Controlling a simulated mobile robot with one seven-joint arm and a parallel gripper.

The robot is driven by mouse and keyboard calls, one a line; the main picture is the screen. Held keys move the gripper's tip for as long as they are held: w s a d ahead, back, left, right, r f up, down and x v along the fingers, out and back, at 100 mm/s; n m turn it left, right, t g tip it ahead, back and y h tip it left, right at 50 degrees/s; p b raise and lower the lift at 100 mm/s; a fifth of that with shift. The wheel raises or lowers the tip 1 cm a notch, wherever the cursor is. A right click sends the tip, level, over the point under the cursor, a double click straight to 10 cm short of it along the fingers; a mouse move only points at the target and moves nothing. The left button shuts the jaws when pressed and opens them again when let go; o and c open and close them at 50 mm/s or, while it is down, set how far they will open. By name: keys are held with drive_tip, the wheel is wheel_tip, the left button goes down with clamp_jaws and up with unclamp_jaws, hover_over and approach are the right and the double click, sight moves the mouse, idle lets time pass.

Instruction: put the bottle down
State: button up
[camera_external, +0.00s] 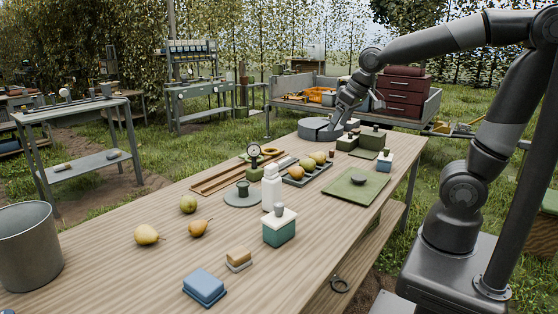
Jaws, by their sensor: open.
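A white bottle (270,187) stands upright near the middle of the wooden table (110,250), behind a green box with a white lid (280,230). My gripper (342,118) is low over the far end of the table, beside a round grey disc (314,130). It is well apart from the white bottle. My gripper is open; its fingertips are small and partly merged with the things behind them, so I cannot make out anything between them.
Pears (147,235) lie loose at the near left, and a tray of fruit (306,172) sits right of the bottle. A dial gauge (254,150) stands behind it. A green mat (353,188) lies to the right. A metal bucket (28,245) is at the left edge.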

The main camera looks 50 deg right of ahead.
drive_tip(key=s+d+f, duration=0.1)
drive_tip(key=s+d, duration=0.2)
drive_tip(key=s, duration=1)
drive_tip(key=shift+d+t, duration=0.2)
drive_tip(key=shift+t, duration=0.1)
idle(0.4)
